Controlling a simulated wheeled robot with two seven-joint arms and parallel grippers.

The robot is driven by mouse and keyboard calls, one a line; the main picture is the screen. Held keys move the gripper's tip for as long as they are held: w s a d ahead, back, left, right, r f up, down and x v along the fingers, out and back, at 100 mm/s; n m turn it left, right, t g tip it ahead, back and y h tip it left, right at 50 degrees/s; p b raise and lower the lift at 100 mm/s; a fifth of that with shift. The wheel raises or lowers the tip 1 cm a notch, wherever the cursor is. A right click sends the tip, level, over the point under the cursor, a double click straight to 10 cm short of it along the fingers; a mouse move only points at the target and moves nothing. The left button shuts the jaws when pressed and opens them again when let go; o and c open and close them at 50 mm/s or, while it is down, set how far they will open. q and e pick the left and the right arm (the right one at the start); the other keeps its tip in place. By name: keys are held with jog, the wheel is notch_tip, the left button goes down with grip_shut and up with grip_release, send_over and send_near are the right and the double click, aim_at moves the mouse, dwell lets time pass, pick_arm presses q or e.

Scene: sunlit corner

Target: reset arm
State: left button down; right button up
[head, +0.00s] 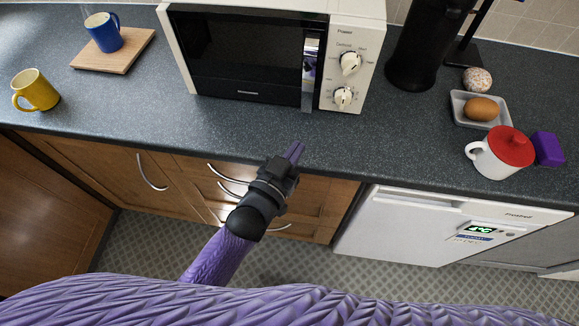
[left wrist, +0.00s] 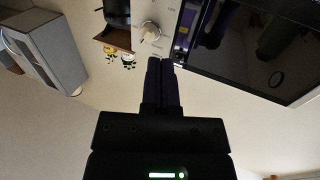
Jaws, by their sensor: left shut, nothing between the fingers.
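My left gripper (head: 294,152) is shut and empty, in front of the counter edge below the microwave in the head view. In the left wrist view its dark fingers (left wrist: 161,70) are together with nothing between them. My right gripper is not in view. The white microwave (head: 258,52) stands on the counter with its dark door closed; part of it also shows in the left wrist view (left wrist: 158,32).
The dark counter (head: 130,110) holds a yellow mug (head: 37,90), a blue mug (head: 104,33) on a wooden board (head: 128,54), a red-lidded white mug (head: 500,155), a purple block (head: 548,149) and a tray (head: 461,104) with a brown egg (head: 481,108). Its front middle is clear.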

pick_arm(q)
jog(key=s+a+f+g+y+b, duration=0.25)
jog(key=s+f, duration=0.25)
jog(key=f, duration=0.4)
jog(key=s+a+f+n+g+y+b, duration=0.1)
jog(key=s+a+f+g, duration=0.3)
jog(key=f, duration=0.5)
jog(key=s+a+f+g+y+b, duration=0.1)
jog(key=s+a+f+b, duration=0.1)
jog(key=s+f, duration=0.5)
jog(key=s+a+f+g+y+b, duration=0.1)
jog(key=s+a+f+g, duration=0.1)
jog(key=s+f, duration=0.2)
jog(key=s+a+f+n+g+y+b, duration=0.1)
jog(key=s+a+f+g+b, duration=0.1)
jog(key=s+f, duration=0.3)
jog(key=s+a+f+g+y+b, duration=0.1)
jog(key=s+a+f+g, duration=0.2)
jog(key=s, duration=0.7)
notch_tip(320, 180, down, 2)
jog(key=shift+a+f+g, duration=0.1)
jog(key=shift+a+g, duration=0.15)
jog(key=shift+g, duration=0.4)
jog(key=shift+s, duration=0.1)
